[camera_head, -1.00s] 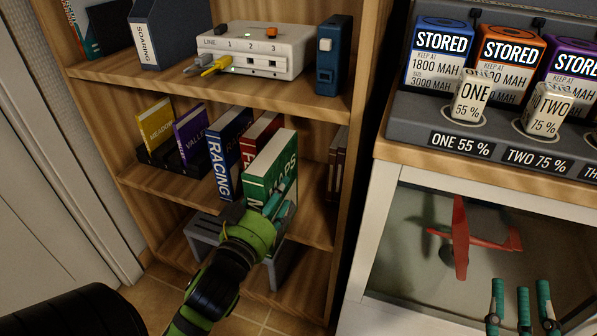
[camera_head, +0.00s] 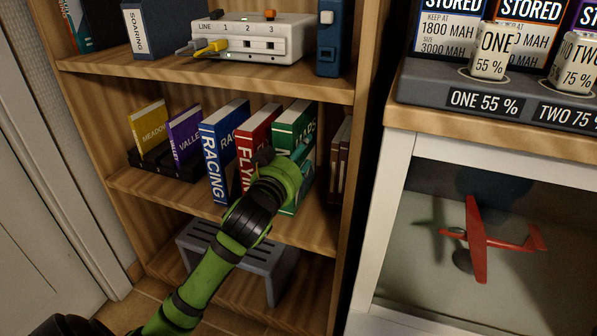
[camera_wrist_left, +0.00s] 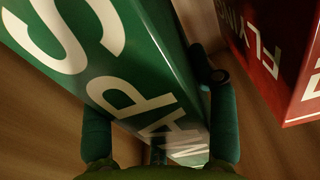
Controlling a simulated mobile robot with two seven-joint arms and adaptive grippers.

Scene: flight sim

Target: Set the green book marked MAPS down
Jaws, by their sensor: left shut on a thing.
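The green book marked MAPS (camera_head: 296,117) is upright on the middle shelf, at the right end of the row. Its spine faces out and is partly covered by my left gripper (camera_head: 293,165). The gripper is shut on the book, with a teal finger on either side. In the left wrist view the green book (camera_wrist_left: 110,55) lies between the fingers (camera_wrist_left: 160,130). I cannot tell whether its bottom edge rests on the shelf. My right gripper is out of view.
The red FLYING book (camera_head: 258,135) stands just left of the green one, then the blue RACING book (camera_head: 219,150). Brown books (camera_head: 341,160) stand to the right by the side panel. A grey stool-like stand (camera_head: 265,262) is below. A white cabinet (camera_head: 388,215) stands right.

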